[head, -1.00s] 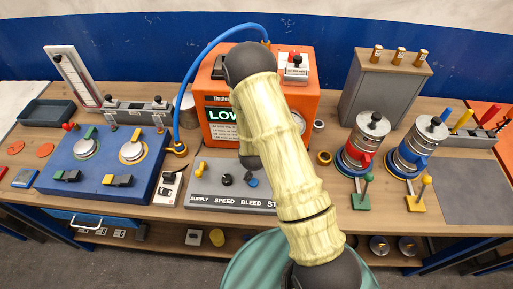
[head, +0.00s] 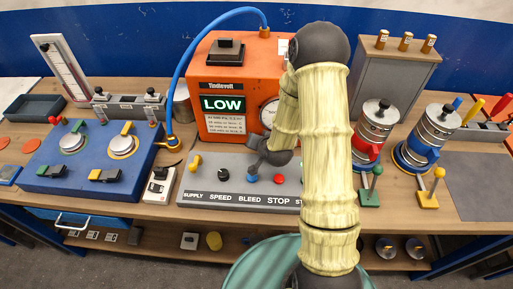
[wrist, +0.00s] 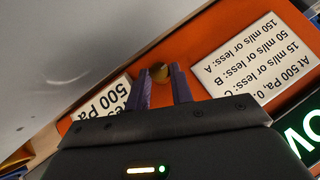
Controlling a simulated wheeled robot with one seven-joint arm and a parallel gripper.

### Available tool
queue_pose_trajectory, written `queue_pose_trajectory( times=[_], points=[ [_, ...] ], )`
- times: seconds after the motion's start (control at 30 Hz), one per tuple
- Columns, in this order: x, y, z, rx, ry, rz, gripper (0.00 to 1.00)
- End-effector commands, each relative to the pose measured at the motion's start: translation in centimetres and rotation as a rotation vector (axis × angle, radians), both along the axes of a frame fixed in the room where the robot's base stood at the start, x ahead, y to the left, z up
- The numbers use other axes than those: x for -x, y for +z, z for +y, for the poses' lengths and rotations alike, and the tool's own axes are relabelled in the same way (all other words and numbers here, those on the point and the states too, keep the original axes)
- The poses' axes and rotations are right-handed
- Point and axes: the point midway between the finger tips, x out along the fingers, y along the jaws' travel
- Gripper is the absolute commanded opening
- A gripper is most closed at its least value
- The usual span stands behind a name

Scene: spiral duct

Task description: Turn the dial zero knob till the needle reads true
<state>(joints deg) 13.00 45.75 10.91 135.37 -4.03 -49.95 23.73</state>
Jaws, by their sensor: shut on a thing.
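The knob sits between two white labels. In the head view, the orange box (head: 205,128) has a lit LOW display and a round pale dial (head: 268,113) at its right. My arm covers the dial's right part, and the needle's reading cannot be made out. The knob is hidden in the head view.
A grey control panel (head: 228,198) with knobs lies in front of the box. A blue hose (head: 183,72) arches at its left. A blue console (head: 85,180) stands further left. Metal cylinders (head: 375,130) and a grey cabinet (head: 395,75) stand at right.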

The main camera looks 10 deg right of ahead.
Motion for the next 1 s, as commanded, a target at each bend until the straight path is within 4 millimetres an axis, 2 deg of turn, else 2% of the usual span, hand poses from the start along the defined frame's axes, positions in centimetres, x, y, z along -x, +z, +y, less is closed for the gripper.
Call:
queue_pose_trajectory(
  times=[0.03, 0.3, 0.8, 0.83, 0.9, 1.0],
  points=[
    [0.02, -0.5, -0.28, -0.029, -0.004, -0.011, 0.0],
    [0.09, -0.31, -0.34, -0.141, -0.003, -0.045, 0.0],
    [0.11, -0.15, -0.31, -0.166, -0.002, -0.053, 0.0],
    [0.11, -0.14, -0.3, -0.166, -0.002, -0.053, 0.28],
    [0.11, -0.14, -0.3, -0.166, -0.002, -0.053, 0.42],
    [0.1, -0.15, -0.29, -0.166, -0.002, -0.053, 0.44]
  ],
)
